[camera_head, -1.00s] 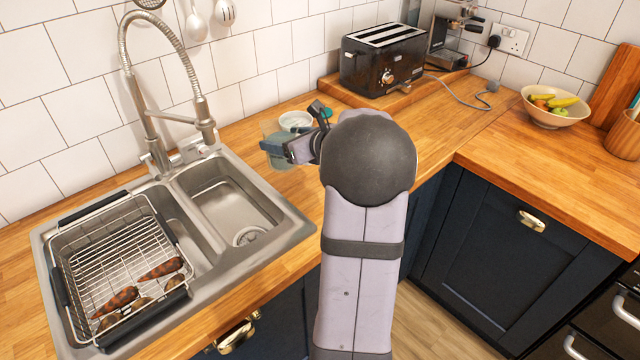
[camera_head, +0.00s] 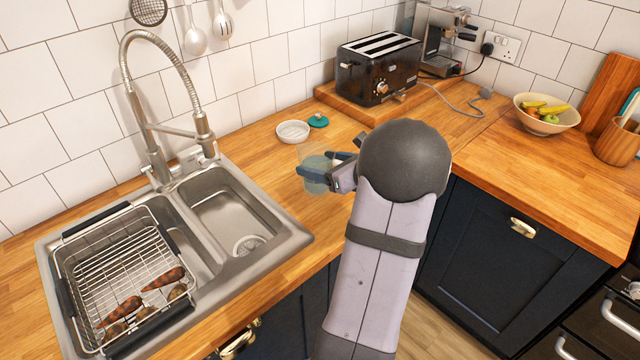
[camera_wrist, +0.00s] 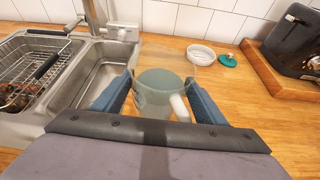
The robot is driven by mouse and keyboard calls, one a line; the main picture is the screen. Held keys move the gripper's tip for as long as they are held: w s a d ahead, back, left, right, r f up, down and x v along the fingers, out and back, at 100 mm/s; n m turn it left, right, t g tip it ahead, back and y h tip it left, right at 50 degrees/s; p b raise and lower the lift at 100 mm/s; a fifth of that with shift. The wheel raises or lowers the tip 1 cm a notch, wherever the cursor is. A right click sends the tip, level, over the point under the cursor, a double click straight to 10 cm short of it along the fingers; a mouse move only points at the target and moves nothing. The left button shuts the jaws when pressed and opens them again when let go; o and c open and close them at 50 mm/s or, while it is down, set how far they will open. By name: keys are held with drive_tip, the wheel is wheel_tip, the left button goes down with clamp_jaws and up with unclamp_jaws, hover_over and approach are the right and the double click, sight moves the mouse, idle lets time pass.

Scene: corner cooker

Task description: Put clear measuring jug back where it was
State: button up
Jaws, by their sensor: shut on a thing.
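The clear measuring jug (camera_head: 314,176) is between the fingers of my gripper (camera_head: 330,172), over the wooden counter just right of the sink. It is see-through and hard to make out in the head view. In the wrist view the jug (camera_wrist: 160,92) appears upright, with its pale handle toward the camera. The two blue fingers of my gripper (camera_wrist: 160,98) press on its left and right sides. I cannot tell whether its base touches the counter.
A white round dish (camera_head: 293,131) and a teal lid (camera_head: 318,120) lie on the counter behind the jug. The sink (camera_head: 225,205) with a wire rack (camera_head: 120,265) is to the left. A black toaster (camera_head: 378,68) stands on a board behind.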

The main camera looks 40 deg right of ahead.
drive_tip(key=shift+f+p, duration=0.35)
drive_tip(key=shift+f, duration=2.6)
drive_tip(key=shift+f, duration=0.1)
drive_tip(key=shift+f, duration=0.1)
drive_tip(key=o, duration=1.4)
drive_tip(key=shift+c, duration=0.2)
drive_tip(key=shift+r, duration=0.2)
drive_tip(key=b+v, duration=0.2)
drive_tip(key=v, duration=1)
